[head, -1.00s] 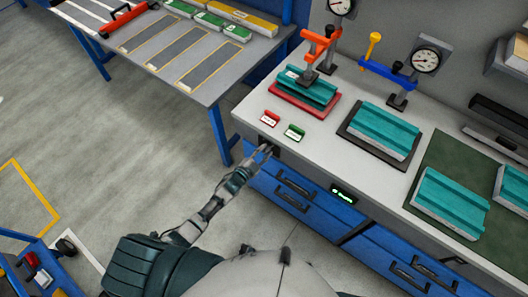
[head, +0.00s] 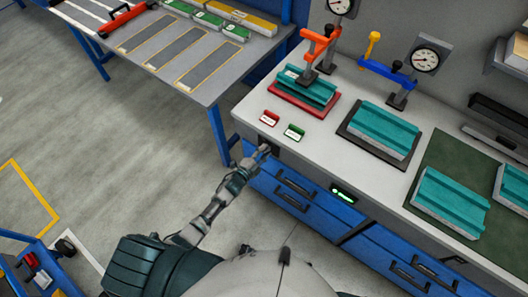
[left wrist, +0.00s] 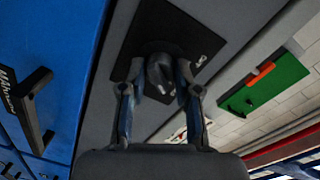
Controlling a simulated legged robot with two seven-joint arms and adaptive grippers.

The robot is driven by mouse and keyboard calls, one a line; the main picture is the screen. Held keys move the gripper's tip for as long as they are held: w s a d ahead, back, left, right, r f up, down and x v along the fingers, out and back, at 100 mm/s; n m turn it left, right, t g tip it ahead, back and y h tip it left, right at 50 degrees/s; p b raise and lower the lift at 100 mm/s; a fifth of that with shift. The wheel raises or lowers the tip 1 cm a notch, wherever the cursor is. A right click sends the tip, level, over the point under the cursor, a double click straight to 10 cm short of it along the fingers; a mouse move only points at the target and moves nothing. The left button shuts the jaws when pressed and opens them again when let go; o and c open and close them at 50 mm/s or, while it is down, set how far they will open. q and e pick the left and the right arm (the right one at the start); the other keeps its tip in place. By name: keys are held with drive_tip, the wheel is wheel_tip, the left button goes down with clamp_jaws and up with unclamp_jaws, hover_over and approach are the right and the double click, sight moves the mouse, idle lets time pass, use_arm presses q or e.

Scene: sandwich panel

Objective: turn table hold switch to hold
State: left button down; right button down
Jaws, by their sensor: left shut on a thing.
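The table hold switch (left wrist: 160,70) is a dark rotary knob on a black square plate (left wrist: 182,28) in the left wrist view. The plate is mounted on the grey front edge of the workbench (head: 225,120). My left gripper (left wrist: 158,88) has a finger on each side of the knob and is shut on it. In the head view the left gripper (head: 264,152) is at the bench's front edge, and its fingers hide most of the switch. A white label mark on the plate is too small to read. My right gripper is not in view.
A green-lit display (head: 343,195) is on the bench front, above blue drawers (head: 293,188). A red tag (head: 269,118) and a green tag (head: 294,132) lie on the top. Teal panels (head: 384,130) and clamps (head: 321,50) stand farther back. The floor at left is mostly clear.

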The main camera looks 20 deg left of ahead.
use_arm(q)
drive_tip(key=c, duration=0.8)
unclamp_jaws()
drive_tip(key=shift+f, duration=0.1)
drive_tip(key=shift+s, duration=0.1)
drive_tip(key=v, duration=1.1)
drive_tip(key=shift+s+a, duration=0.15)
drive_tip(key=shift+s, duration=0.25)
drive_tip(key=shift+f, duration=0.1)
